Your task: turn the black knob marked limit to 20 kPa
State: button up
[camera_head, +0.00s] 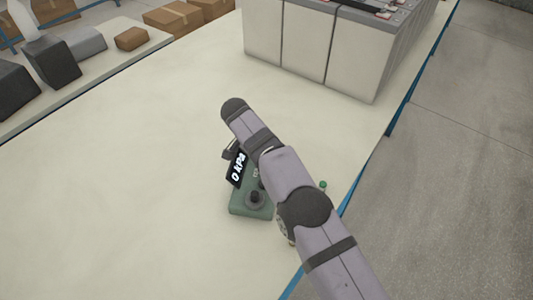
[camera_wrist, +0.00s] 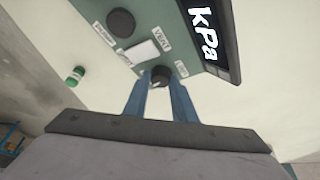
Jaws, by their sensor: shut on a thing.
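The green control box (camera_head: 240,208) stands on the pale table, and its panel (camera_wrist: 185,50) fills the top of the wrist view. Its dark display (camera_head: 237,168) reads 0 kPa in the head view; only kPa (camera_wrist: 203,33) shows in the wrist view. My gripper (camera_wrist: 160,82) has its two blue fingers closed on a small black knob (camera_wrist: 160,73), with a small, partly legible label beside it that looks like LIMIT. A light mark shows on the knob's near side. In the head view my arm hides the fingers and this knob.
A larger black knob (camera_wrist: 120,22) sits on the same panel, also visible in the head view (camera_head: 255,198). A VENT label lies between. A small green-capped item (camera_head: 323,184) is near the table's right edge. Large pale battery blocks (camera_head: 320,50) stand at the back. The table's left is clear.

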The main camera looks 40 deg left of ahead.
jog(key=o, duration=1)
jog(key=shift+b+v, duration=0.75)
jog(key=shift+v, duration=2.9)
